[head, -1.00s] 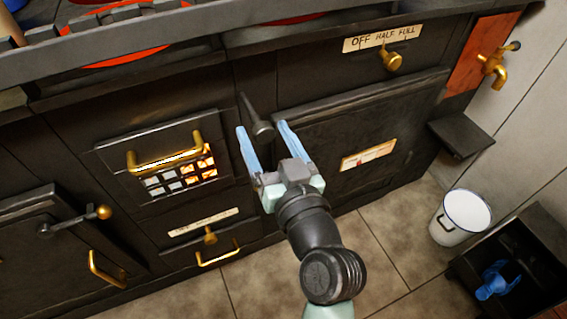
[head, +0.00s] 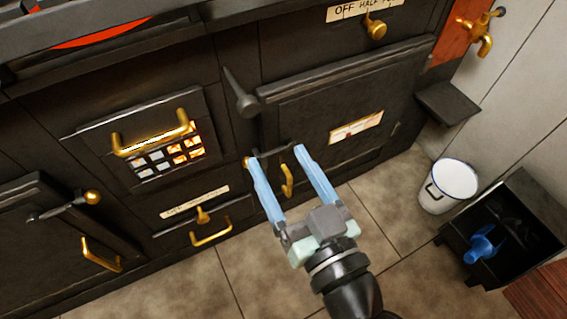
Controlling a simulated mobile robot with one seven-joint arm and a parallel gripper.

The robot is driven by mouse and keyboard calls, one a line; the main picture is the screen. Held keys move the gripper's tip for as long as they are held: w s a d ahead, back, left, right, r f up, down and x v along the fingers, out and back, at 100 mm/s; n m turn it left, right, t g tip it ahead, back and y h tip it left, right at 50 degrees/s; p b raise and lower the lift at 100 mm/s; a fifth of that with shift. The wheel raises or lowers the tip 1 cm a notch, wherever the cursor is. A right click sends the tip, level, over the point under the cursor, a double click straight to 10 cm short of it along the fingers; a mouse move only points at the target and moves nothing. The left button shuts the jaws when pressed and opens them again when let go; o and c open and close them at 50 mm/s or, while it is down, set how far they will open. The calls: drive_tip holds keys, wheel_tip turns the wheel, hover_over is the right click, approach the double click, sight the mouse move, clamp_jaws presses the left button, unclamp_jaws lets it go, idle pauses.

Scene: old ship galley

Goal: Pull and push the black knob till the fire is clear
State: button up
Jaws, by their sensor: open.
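The black knob (head: 245,103) is a rounded dark end on a tapering rod. It sticks out of the dark stove front, between the grated fire door and the large right-hand door. My gripper (head: 276,153) has two light-blue fingers spread wide, with nothing held between them. In the picture its fingertips are below the knob and apart from it. The fire shows through the grate (head: 167,158) on the left: orange-yellow glow in the right-hand openings, paler grey-white in the left-hand ones.
Brass handles jut out at the fire door (head: 151,139), the lower drawer (head: 211,235) and the right-hand door (head: 287,182). A brass tap (head: 480,35) and a black shelf (head: 447,103) are at right. A white bucket (head: 447,187) and a black bin (head: 510,230) stand on the floor.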

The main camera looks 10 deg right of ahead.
drive_tip(key=shift+d+m+p, duration=0.15)
drive_tip(key=shift+m+p, duration=0.15)
drive_tip(key=shift+p, duration=0.05)
drive_tip(key=c, duration=0.4)
drive_tip(key=d+m+p, duration=0.1)
drive_tip(key=m, duration=0.1)
drive_tip(key=m+p, duration=0.2)
drive_tip(key=s+d+m+g+y+p, duration=0.1)
drive_tip(key=m+p, duration=0.1)
drive_tip(key=shift+d+f+m, duration=0.3)
drive_tip(key=shift+d+m, duration=0.05)
drive_tip(key=shift+m, duration=0.05)
drive_tip(key=c, duration=0.7)
drive_tip(key=m+p, duration=0.1)
drive_tip(key=s+d+m, duration=0.1)
drive_tip(key=m, duration=0.1)
drive_tip(key=m+y+p, duration=0.1)
drive_tip(key=shift+s+d+r+m+p, duration=0.1)
drive_tip(key=shift+s+d+m+p, duration=0.15)
drive_tip(key=shift+s+m+p, duration=0.1)
clamp_jaws()
drive_tip(key=m, duration=0.2)
approach(245, 101)
drive_tip(key=w+f, duration=0.2)
drive_tip(key=w, duration=0.3)
drive_tip(key=shift+w+a+y+b, duration=0.15)
drive_tip(key=shift+w+y+b, duration=0.3)
drive_tip(key=shift+w, duration=0.25)
